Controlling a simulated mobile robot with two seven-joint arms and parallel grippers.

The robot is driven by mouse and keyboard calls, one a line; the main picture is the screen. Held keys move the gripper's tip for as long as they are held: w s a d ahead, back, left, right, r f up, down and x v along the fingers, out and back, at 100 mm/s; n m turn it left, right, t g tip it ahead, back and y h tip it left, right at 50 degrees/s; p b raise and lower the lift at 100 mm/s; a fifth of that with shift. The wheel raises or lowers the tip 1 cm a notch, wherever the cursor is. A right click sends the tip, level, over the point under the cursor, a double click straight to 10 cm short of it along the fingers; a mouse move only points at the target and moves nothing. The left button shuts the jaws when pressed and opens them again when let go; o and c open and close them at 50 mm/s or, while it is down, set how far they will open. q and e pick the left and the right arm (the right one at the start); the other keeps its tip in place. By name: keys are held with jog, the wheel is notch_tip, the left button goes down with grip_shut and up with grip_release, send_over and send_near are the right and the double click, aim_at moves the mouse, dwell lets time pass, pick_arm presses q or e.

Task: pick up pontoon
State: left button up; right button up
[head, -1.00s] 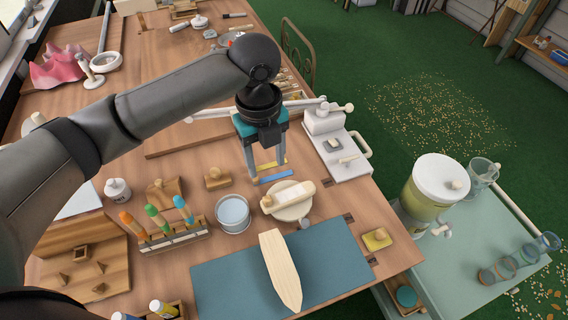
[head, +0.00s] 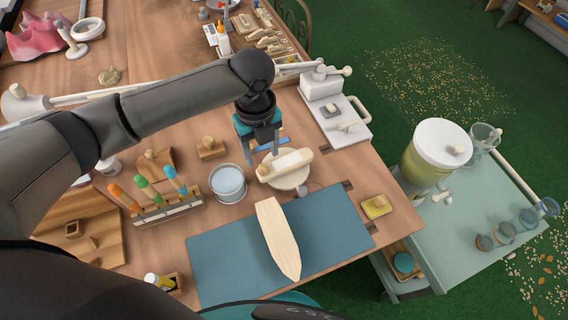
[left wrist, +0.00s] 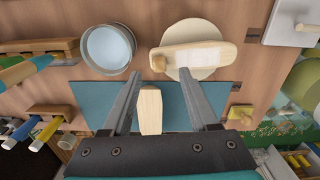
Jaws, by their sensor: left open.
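A rounded pale wooden piece with a white band (head: 287,165), which looks like the pontoon, lies across a round cream disc (head: 291,181). It also shows in the left wrist view (left wrist: 205,56), beyond my fingertips. A longer, pointed wooden hull shape (head: 277,238) lies on the blue-green mat (head: 225,262); its end shows between my fingers in the left wrist view (left wrist: 150,108). My left gripper (head: 262,152) is open and empty, above the table just behind the rounded piece in the head view; its fingertips show in the left wrist view (left wrist: 160,82). My right gripper is not in view.
A round tin (head: 228,184) stands left of the disc, beside a rack of coloured-handled tools (head: 165,207). A yellow block with a knob (head: 376,206) sits right of the mat. A white scale-like device (head: 340,120) stands behind. A drinks dispenser (head: 436,160) stands on the green cart.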

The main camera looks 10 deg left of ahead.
aim_at(263, 166)
pick_arm(q)
notch_tip(263, 166, down, 4)
jog(key=shift+s+f+b, duration=0.1)
jog(key=shift+f+b, duration=0.05)
jog(key=shift+b, duration=0.35)
grip_shut()
